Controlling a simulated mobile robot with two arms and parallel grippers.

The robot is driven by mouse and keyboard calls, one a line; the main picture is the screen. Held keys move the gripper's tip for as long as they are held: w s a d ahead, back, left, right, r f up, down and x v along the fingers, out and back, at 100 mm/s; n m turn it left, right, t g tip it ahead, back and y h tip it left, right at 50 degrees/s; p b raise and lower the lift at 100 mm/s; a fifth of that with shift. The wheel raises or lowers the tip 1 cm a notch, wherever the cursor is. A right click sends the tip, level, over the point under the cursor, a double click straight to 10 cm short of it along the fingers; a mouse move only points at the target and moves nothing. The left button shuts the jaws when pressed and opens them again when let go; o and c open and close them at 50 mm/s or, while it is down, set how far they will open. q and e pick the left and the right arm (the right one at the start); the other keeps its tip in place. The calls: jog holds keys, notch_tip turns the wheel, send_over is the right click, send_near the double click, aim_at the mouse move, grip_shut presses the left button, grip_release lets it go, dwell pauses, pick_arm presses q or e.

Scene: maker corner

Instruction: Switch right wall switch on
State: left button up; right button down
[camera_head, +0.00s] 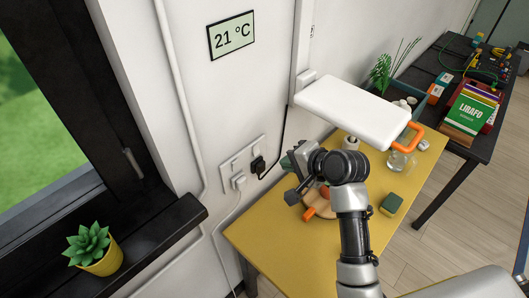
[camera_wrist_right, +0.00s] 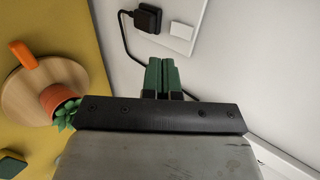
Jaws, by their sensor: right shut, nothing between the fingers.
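A white wall plate (camera_head: 246,154) is on the wall left of the yellow table, with a black plug (camera_head: 258,165) and a white plug (camera_head: 238,183) in it. In the right wrist view the plate (camera_wrist_right: 187,14) is at the top, with the black plug (camera_wrist_right: 148,18) and a small raised white square (camera_wrist_right: 181,30), which looks like a switch. I cannot tell whether it is on or off. My right gripper (camera_head: 287,163) is to the right of the plate. Its green fingers (camera_wrist_right: 161,63) are shut and empty, pointing toward the plate, apparently apart from it. My left gripper is not in view.
The yellow table (camera_head: 262,238) bears a round wooden board (camera_wrist_right: 62,78) with a small potted plant (camera_wrist_right: 60,102). A black cable (camera_wrist_right: 126,40) hangs by the plate. A potted succulent (camera_head: 93,250) stands on the dark window sill.

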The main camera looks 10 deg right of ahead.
aim_at(257, 149)
jog(key=x, duration=0.3)
jog(key=r+p+x, duration=0.1)
jog(key=x, duration=0.2)
jog(key=p+x, duration=0.1)
jog(key=x, duration=0.2)
jog(key=shift+w+a+r, duration=0.25)
jog(key=shift+w, duration=0.15)
jog(key=shift+w+a+f+b, duration=0.1)
jog(key=shift+w+b, duration=0.05)
jog(key=shift+b, duration=0.15)
jog(key=shift+r+p, duration=0.9)
jog(key=shift+p, duration=0.2)
